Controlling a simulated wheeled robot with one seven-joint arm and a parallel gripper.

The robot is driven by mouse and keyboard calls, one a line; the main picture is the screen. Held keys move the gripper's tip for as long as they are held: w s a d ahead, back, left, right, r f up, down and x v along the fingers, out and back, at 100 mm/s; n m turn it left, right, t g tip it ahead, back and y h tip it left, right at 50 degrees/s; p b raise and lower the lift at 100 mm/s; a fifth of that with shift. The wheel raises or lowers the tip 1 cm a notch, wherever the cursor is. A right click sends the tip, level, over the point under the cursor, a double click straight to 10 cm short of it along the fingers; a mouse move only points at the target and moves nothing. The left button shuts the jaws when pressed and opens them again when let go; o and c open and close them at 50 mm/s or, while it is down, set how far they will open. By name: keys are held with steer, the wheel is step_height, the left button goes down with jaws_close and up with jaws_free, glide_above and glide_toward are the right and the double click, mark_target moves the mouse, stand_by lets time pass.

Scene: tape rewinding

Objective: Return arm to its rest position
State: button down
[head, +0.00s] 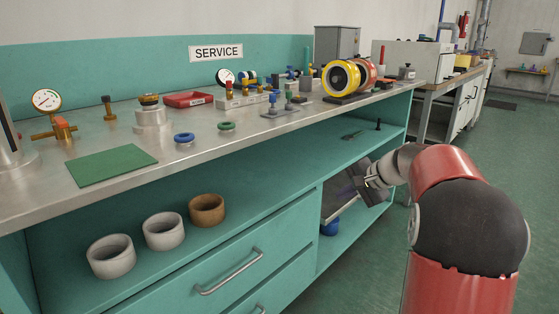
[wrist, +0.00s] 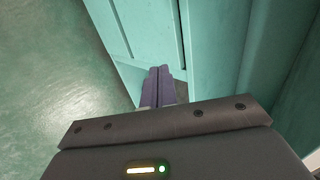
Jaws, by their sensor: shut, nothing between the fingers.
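My arm, red and black, reaches in from the right in the head view, below the bench top and in front of the bench's open lower section. My gripper (head: 345,193) is at its end, beside the lower shelf, and its fingertips are small and partly dark there. In the wrist view my gripper (wrist: 161,72) shows two purple-grey fingers side by side, shut with nothing between them. They point toward the teal bench front (wrist: 215,40) and the floor. Whether the fingers touch the bench cannot be told.
The steel bench top (head: 60,200) holds gauges, a red tray (head: 190,100), a green mat (head: 112,165) and a yellow-rimmed reel (head: 341,78). Several rings, one a brown ring (head: 207,210), stand on the shelf below. Green floor (head: 520,150) is open at the right.

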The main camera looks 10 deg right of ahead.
steer(key=s+a+r+n+g+h+p, duration=0.1)
steer(key=s+a+r+n+p, duration=0.15)
steer(key=s+a+r, duration=0.4)
steer(key=s+a+f+n+h+p, duration=0.1)
steer(key=s+n, duration=0.3)
steer(key=s, duration=1)
steer(key=s+a+f+n+h+p, duration=0.2)
steer(key=s+a+n+h, duration=0.1)
steer(key=s, duration=1)
steer(key=shift+s+a+f+n+g+h, duration=0.35)
steer(key=shift+s+a+f+g+h, duration=0.05)
steer(key=shift+a, duration=0.4)
